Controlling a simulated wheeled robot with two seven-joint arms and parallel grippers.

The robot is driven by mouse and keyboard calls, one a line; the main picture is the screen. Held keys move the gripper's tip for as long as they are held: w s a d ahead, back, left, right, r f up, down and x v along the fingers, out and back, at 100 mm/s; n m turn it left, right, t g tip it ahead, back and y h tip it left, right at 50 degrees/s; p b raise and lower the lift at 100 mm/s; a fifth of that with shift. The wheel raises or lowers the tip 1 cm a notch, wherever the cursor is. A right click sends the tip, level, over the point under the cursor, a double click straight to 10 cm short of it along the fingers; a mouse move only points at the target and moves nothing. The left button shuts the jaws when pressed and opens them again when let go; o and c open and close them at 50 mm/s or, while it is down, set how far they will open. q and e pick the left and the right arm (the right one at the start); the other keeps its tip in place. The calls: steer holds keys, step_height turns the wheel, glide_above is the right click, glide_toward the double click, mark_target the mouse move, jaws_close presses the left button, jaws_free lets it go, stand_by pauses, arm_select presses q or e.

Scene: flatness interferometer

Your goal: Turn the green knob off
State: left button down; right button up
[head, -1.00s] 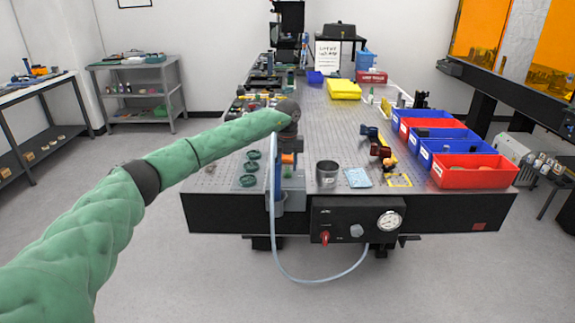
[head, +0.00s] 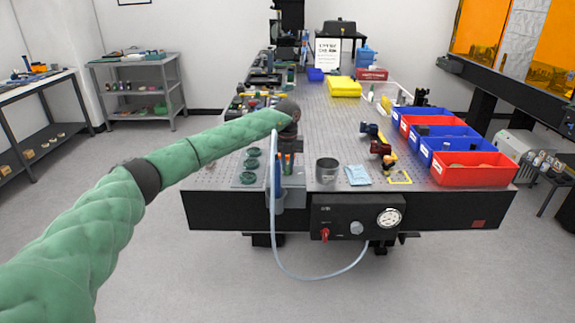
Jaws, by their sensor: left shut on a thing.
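My left arm reaches from the left to the near edge of the optical table. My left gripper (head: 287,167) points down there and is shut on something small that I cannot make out. Several round green pieces (head: 251,165) lie in a column on a grey plate just left of it, apart from it. I cannot tell whether one of them is the green knob. On the black control box (head: 340,228) below the table edge I see a red knob (head: 325,234), a grey knob (head: 357,228) and a white dial gauge (head: 389,217). My right gripper is out of view.
A pale hose (head: 273,225) loops down from beside my gripper to the box. Red and blue bins (head: 472,178) line the right side. The table's middle is fairly clear.

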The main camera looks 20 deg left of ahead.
arm_select(q)
steer(key=shift+f+m+b, duration=0.1)
steer(key=shift+m+b, duration=0.6)
steer(key=shift+m, duration=0.2)
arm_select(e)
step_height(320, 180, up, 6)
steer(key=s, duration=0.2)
arm_select(q)
steer(key=m+b, duration=0.5)
steer(key=m, duration=0.3)
steer(key=m+b, duration=0.2)
steer(key=m, duration=0.2)
steer(key=shift+m, duration=0.3)
steer(key=shift+r+m+b, duration=0.2)
steer(key=shift+m+b, duration=0.2)
steer(key=shift+m, duration=1.4)
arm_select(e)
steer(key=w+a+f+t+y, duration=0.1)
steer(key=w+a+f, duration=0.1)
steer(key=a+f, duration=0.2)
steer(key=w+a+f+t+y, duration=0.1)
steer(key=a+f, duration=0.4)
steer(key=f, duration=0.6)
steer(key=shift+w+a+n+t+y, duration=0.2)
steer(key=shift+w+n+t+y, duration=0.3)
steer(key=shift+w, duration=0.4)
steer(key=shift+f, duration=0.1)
